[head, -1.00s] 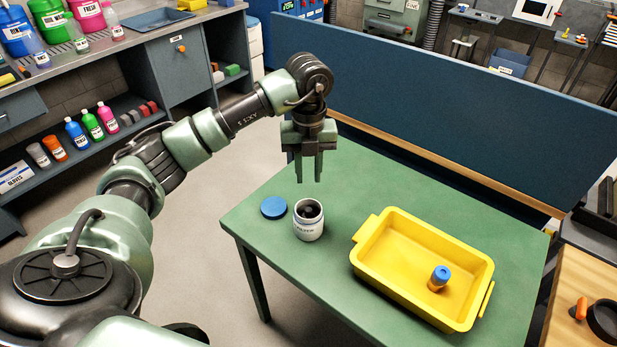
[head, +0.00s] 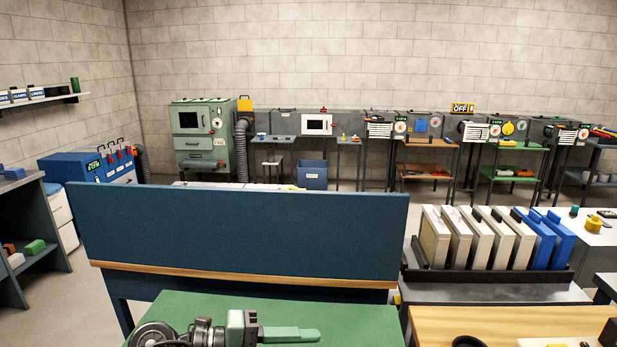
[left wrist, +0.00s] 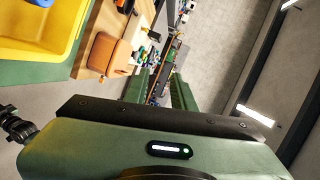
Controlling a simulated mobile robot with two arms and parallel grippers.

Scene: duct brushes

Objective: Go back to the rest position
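In the left wrist view the yellow tray (left wrist: 72,52) is at the upper left on the green table, with a small blue part at the top edge. My own green body with a lit status light fills the lower part of that view. The white jar and its blue lid are not in view.
A blue partition (head: 240,235) stands behind the green table. A rack of cream and blue panels (head: 490,240) is at the right. A wooden table (head: 500,322) is at the lower right. A brown pouch (left wrist: 108,54) lies on wood. Grey floor is open at the left.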

